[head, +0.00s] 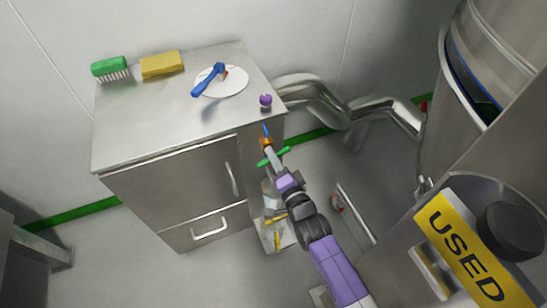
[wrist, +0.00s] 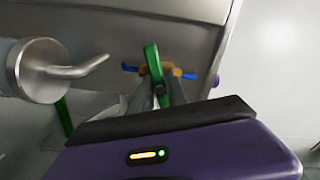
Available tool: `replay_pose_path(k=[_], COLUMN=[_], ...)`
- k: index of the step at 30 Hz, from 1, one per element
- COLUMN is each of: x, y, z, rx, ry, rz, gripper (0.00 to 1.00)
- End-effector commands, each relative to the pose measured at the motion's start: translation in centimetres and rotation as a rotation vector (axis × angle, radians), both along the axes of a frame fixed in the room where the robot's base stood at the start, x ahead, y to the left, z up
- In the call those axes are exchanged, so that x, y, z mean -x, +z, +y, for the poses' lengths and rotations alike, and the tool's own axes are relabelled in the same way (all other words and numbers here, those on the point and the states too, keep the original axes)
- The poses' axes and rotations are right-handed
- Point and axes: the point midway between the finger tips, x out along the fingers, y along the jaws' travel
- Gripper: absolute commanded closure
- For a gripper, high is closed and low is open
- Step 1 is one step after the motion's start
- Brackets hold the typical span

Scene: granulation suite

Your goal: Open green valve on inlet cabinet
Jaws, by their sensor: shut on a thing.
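The green valve handle (head: 273,157) is at the right side of the steel cabinet (head: 165,185), below its top. My gripper (head: 278,168) reaches it from the lower right. In the wrist view, the green handle (wrist: 152,62) stands nearly upright, tilted slightly, between the two grey fingers of my gripper (wrist: 160,85). The fingers are shut on it. A blue and orange fitting (wrist: 188,75) shows just behind the handle. How far the valve is turned cannot be told.
A green brush (head: 110,67), yellow sponge (head: 162,64), white plate (head: 232,83) with a blue tool and a purple knob (head: 265,100) are on the cabinet top. Silver pipes (head: 325,105) run right of it. A vessel with a USED sign (head: 465,250) stands at right.

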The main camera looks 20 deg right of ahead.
Motion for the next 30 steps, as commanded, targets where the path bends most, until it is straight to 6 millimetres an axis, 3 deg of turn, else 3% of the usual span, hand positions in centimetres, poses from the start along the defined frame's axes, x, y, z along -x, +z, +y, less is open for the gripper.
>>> replay_pose_path(k=[30], x=[0.04], y=[-0.18], z=[-0.11], rx=[0.947], ry=[-0.001], rz=[0.000], gripper=[1.00])
